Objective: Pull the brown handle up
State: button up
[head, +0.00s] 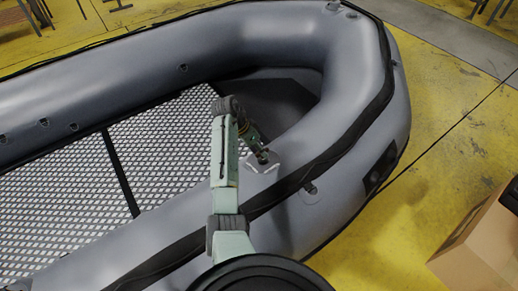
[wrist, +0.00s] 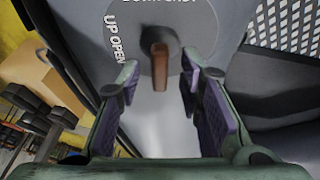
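The brown handle (wrist: 160,64) shows in the wrist view, on a round grey plate on the inflatable boat's tube. White lettering on the plate reads "UP OPEN" at left; another line at the top is cut off by the frame. My gripper (wrist: 161,86) is open, with its purple-padded fingers on either side of the handle's line and nothing between the pads. I cannot tell whether a fingertip touches the handle. In the head view my gripper (head: 263,158) is over the boat's near tube; the handle cannot be made out there.
The grey inflatable boat (head: 385,115) fills most of the head view, with a patterned floor inside. A cardboard box (head: 480,250) stands at the lower right, also seen in the wrist view (wrist: 62,88). The yellow floor right of the boat is mostly clear.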

jog(key=shift+c, duration=0.3)
grip_shut()
dwell(0.5)
